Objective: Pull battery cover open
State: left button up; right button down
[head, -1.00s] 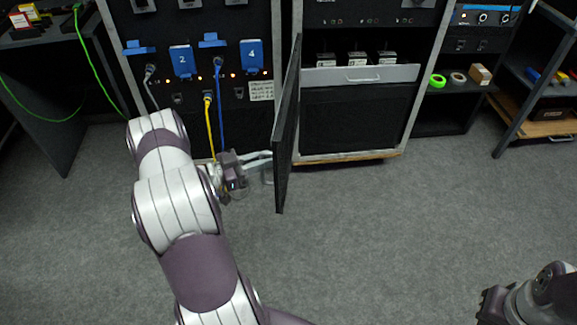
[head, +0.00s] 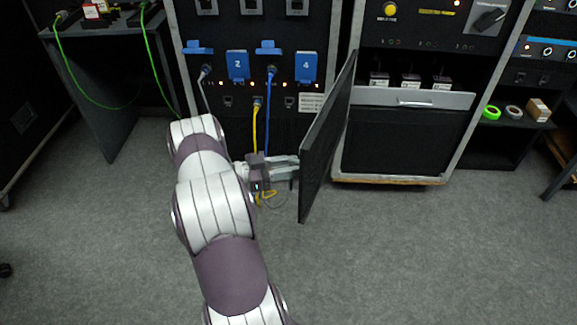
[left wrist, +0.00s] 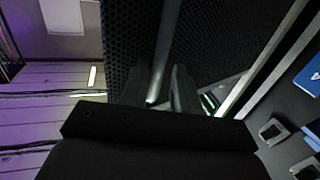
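The battery cover is a dark mesh door panel (head: 328,137), hinged at the left side of the right-hand cabinet and standing swung out to the left. In the left wrist view its mesh face (left wrist: 215,38) fills the upper middle. My left gripper (head: 292,168) is at the panel's left face, low down. In the left wrist view its two fingers (left wrist: 167,88) are apart, with a pale bar between them; whether they touch it I cannot tell. My right gripper is out of view.
The cabinet has a drawer (head: 415,98) with a pale handle and a dark panel below. Blue tags, a blue cable (head: 268,115) and a yellow cable (head: 255,128) hang on the left rack behind my arm. A shelf with tape rolls (head: 491,112) stands right. Grey floor is clear in front.

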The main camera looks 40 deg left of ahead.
pick_arm(q)
jog(key=p+v, duration=0.1)
jog(key=v, duration=1.1)
jog(key=shift+s+a, duration=0.2)
jog(key=shift+s, duration=0.05)
